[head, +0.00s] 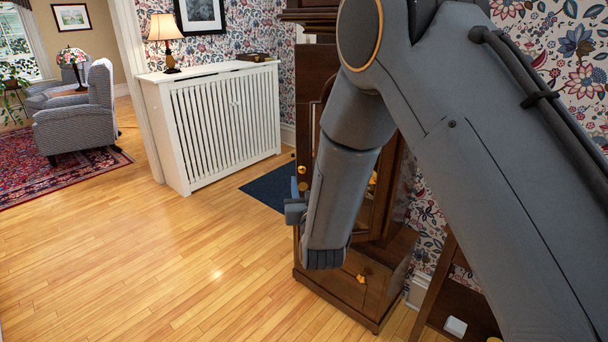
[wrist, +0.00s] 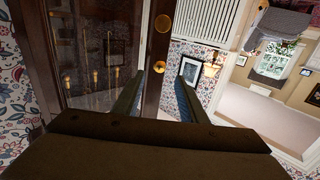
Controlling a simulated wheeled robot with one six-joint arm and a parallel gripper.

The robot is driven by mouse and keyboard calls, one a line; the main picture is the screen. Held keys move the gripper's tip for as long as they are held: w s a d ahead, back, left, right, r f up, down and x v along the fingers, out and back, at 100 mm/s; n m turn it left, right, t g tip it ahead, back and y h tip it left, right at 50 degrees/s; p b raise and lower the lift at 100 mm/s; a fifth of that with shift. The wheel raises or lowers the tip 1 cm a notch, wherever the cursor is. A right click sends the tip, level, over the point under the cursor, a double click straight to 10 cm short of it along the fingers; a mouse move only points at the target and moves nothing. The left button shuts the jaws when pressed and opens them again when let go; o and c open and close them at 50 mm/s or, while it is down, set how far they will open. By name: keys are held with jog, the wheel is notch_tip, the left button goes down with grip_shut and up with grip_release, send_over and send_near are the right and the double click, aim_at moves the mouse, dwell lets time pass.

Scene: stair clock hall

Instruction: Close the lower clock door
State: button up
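The tall dark wooden clock (head: 365,285) stands behind my arm, which hides much of its front. Its lower door (head: 301,120) appears to stand open at the left, with brass knobs on its edge; how wide I cannot tell. In the wrist view the door's wooden stile (wrist: 154,82) carries two brass knobs, beside a glass pane with brass parts behind it. My gripper (head: 294,206) is beside the door near knob height. In the wrist view my gripper (wrist: 158,106) is open, its fingers apart with the stile showing between them. Contact with the door is unclear.
A white slatted radiator cover (head: 225,125) with a lamp (head: 166,42) stands at the back left. A dark blue mat (head: 268,184) lies behind the clock's left side. The wooden floor (head: 150,255) at left is clear. A wooden piece of furniture (head: 433,290) stands at the right.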

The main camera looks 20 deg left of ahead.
aim_at(303, 170)
jog(key=shift+p+x, duration=0.35)
jog(key=shift+x, duration=2.75)
grip_shut()
